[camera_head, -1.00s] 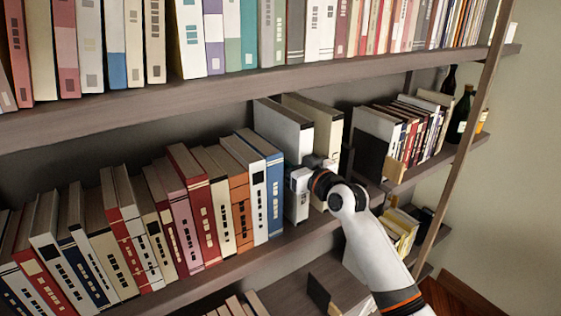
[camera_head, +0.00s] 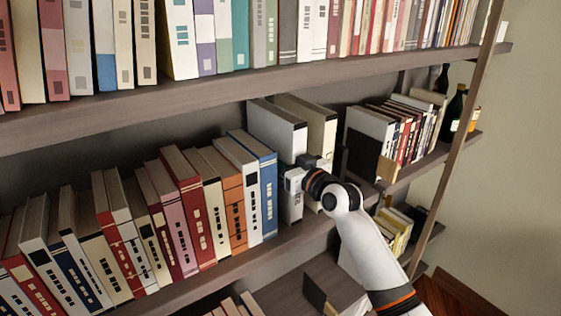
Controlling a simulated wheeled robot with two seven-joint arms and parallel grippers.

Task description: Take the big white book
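The big white book (camera_head: 274,122) stands upright on the middle shelf, to the right of the blue book, with its spine facing out. A second, cream-white book (camera_head: 318,121) stands close to its right. My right gripper (camera_head: 294,178) is at the white book's spine, about halfway up. The wrist and dark gripper body hide part of the spine and the lower part of the cream book. The fingers are too small and covered to show whether they are closed on the book. My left gripper is out of view.
A row of books, ending in a blue book (camera_head: 264,190), fills the middle shelf (camera_head: 240,265) on the left. The upper shelf (camera_head: 200,95) runs above. Several smaller books stand at right behind a dark bookend (camera_head: 362,156), with a dark bottle (camera_head: 454,112) beyond.

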